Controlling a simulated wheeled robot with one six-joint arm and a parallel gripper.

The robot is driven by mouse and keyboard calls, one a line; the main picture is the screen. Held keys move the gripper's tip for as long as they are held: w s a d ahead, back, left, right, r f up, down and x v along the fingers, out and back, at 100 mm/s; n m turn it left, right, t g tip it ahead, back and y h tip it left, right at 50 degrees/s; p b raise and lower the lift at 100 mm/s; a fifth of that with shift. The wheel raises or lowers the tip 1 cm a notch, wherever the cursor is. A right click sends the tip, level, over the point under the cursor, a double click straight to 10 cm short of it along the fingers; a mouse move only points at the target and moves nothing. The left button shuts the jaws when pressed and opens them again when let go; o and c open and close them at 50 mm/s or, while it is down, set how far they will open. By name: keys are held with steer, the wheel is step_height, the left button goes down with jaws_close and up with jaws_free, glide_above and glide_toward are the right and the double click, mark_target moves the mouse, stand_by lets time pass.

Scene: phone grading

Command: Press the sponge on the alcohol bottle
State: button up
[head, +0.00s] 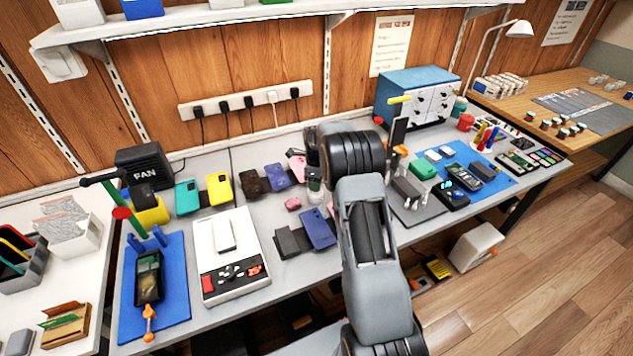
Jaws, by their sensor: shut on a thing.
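My gripper (314,172) points down over the middle of the grey bench, below my dark wrist, which hides most of it. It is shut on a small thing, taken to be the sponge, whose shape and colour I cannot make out. A small clear and greenish object (315,186), possibly the alcohol bottle, stands directly under the gripper. I cannot tell whether the two touch. A small pink block (293,203) lies on the bench just left of and in front of it.
Phones lie close by: a pink one (297,166), a blue one (278,176) and a blue-violet one (318,229). A white scale-like device (230,282) and a blue mat (175,318) are left. My arm covers the bench's middle.

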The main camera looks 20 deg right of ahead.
stand_by(0.3)
steer(key=shift+r+p, duration=2.3)
steer(key=shift+r, duration=1.2)
